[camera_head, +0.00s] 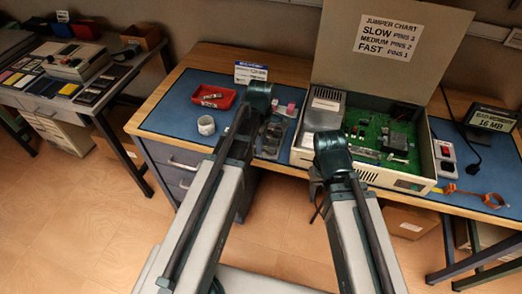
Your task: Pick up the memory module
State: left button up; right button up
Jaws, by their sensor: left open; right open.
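A red tray (213,96) sits on the left part of the blue mat, with small pale pieces in it. I cannot tell whether one is the memory module. An open computer case (420,172) stands to the right, with a green circuit board (392,129) inside. My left arm reaches over the mat between the tray and the case, near some dark items (272,140). My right arm ends in front of the case and hides part of its near side.
The raised case lid (400,45) carries a jumper chart. A white cup (206,125) stands below the tray. A small display (492,119) reads 16 MB at the right, near an orange strap (470,194). A second table stands at the left. The mat's left end is clear.

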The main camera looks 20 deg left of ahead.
pick_arm(q)
grip_shut()
jog(key=shift+r, duration=0.15)
pick_arm(e)
jog(key=shift+r, duration=0.15)
